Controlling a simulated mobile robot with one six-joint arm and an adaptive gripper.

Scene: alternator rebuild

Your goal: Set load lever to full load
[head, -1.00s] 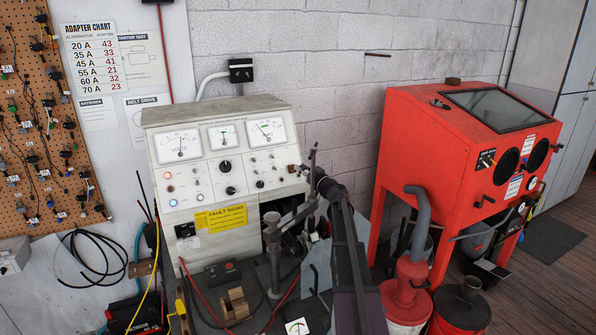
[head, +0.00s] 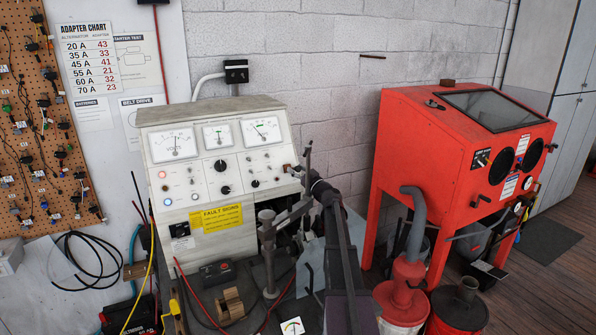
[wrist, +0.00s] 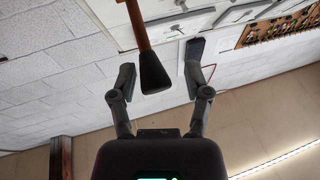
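The test bench console (head: 220,108) stands against the wall in the head view, with dials, knobs and lights on its face. In the wrist view, a lever with a brown shaft and a broad dark end (wrist: 153,74) reaches in between the two fingers of my gripper (wrist: 162,66). The fingers are apart, with visible gaps on both sides of the lever. In the head view, my gripper (head: 307,168) is at the console's right side. My arm partly hides that area, and the lever cannot be clearly made out there.
A red blasting cabinet (head: 455,130) stands to the right, with a red canister (head: 403,285) in front. A metal post (head: 269,255) and a wooden block (head: 230,303) are in front of the console.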

